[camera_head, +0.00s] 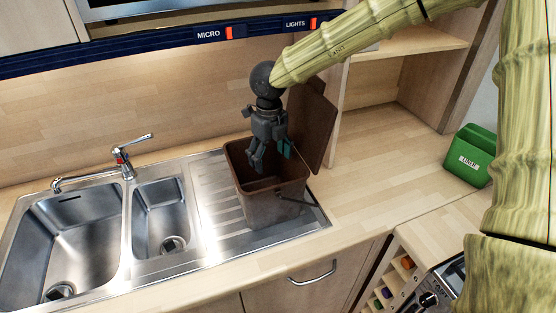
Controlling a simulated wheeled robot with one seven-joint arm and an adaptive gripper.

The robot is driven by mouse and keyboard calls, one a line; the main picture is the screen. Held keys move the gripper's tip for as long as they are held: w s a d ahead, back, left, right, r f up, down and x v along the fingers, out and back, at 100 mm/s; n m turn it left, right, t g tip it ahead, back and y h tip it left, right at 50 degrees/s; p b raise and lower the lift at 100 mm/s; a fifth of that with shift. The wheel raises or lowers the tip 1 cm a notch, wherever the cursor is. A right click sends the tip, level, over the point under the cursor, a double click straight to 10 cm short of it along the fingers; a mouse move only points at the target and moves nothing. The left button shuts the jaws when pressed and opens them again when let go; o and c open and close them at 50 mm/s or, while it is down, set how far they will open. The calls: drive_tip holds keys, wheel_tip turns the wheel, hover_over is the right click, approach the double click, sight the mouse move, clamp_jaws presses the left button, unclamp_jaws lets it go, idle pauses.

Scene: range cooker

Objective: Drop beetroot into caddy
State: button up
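The brown caddy (273,206) stands on the ribbed steel drainer, right of the sink bowls. Its lid (314,122) is raised at the back right. My gripper (270,162) points down over the caddy's opening, with its fingertips around rim height. The fingers are apart, with a teal pad on the right one, and I see nothing between them. I see no beetroot. The caddy's front wall hides its floor and whatever may lie there.
A double steel sink (70,232) with a tap (124,164) is at left. A green box (469,156) stands on the right counter, and an appliance (440,283) is at lower right. The wooden counter (375,180) right of the caddy is clear. An open shelf is behind.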

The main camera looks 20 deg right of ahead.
drive_tip(key=shift+w, duration=0.15)
wheel_tip(320, 180, up, 12)
idle(0.7)
drive_tip(key=shift+a, duration=0.1)
